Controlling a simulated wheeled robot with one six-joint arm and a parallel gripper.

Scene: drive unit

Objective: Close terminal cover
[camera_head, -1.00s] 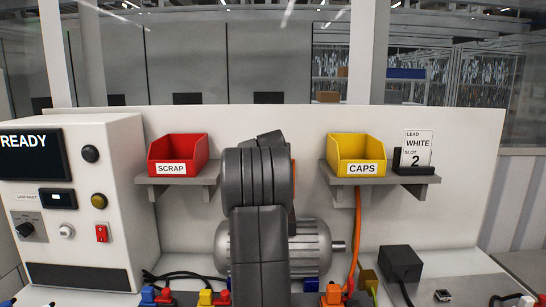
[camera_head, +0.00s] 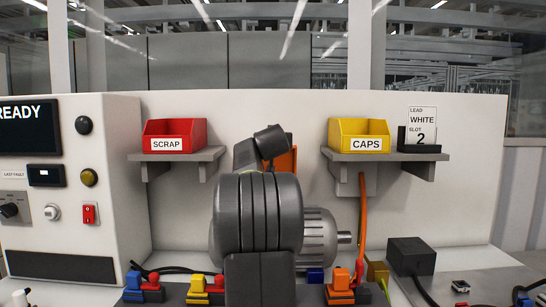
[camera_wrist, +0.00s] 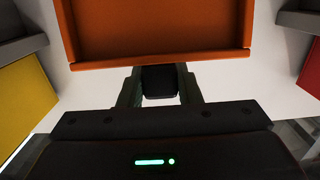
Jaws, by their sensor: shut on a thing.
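The orange terminal cover (camera_head: 284,160) stands raised above the grey ribbed motor (camera_head: 322,237), partly hidden behind my arm in the head view. In the wrist view the cover (camera_wrist: 160,35) fills the top middle, with its rim facing me. A small dark tab (camera_wrist: 160,88) sits at the cover's edge. My gripper (camera_wrist: 160,80) has one finger on each side of this tab and is shut on it. In the head view my fingers are hidden behind my own arm, as is the motor's middle.
A red SCRAP bin (camera_head: 174,136) and a yellow CAPS bin (camera_head: 358,139) stand on wall shelves either side of my arm. An orange cable (camera_head: 362,220) hangs at the right. Several coloured connectors (camera_head: 205,284) line the front. A control cabinet (camera_head: 105,200) stands left.

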